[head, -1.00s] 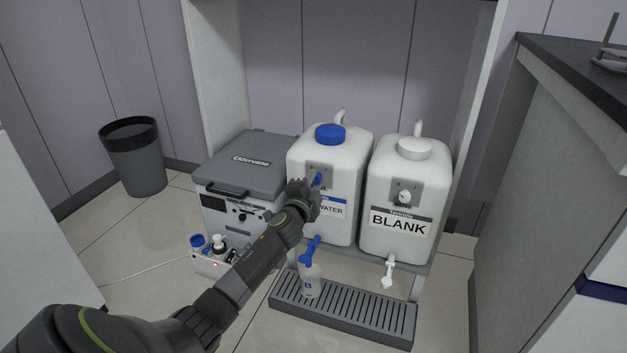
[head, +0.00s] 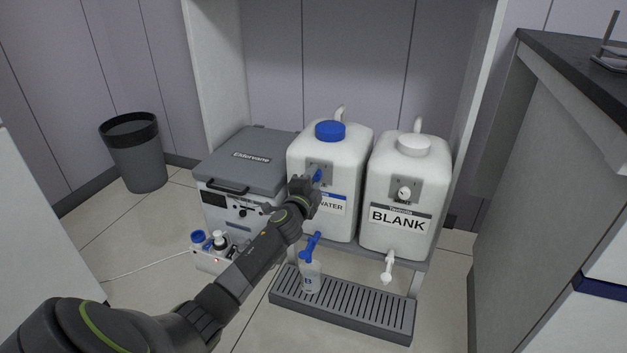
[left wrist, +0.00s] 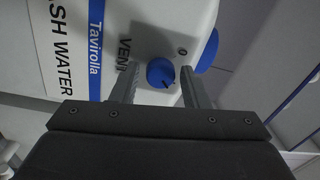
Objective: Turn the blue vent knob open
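The blue vent knob (left wrist: 161,72) is on a grey plate marked VENT on the white wash water jug (left wrist: 150,28). In the head view the knob (head: 317,174) shows just past my left gripper (head: 304,186). In the left wrist view the two fingers of my left gripper (left wrist: 157,86) are apart, one on either side of the knob. The knob sits between the fingertips, with a visible gap on each side. A dark pointer mark shows on the knob's face. My right gripper is not in view.
A second jug marked BLANK (head: 398,222) with a white knob (head: 404,194) stands to the right. A grey-lidded box (head: 245,160) is to the left. Below are a blue tap (head: 311,246), a bottle (head: 311,277) and a drip tray (head: 345,312). A bin (head: 134,160) stands far left.

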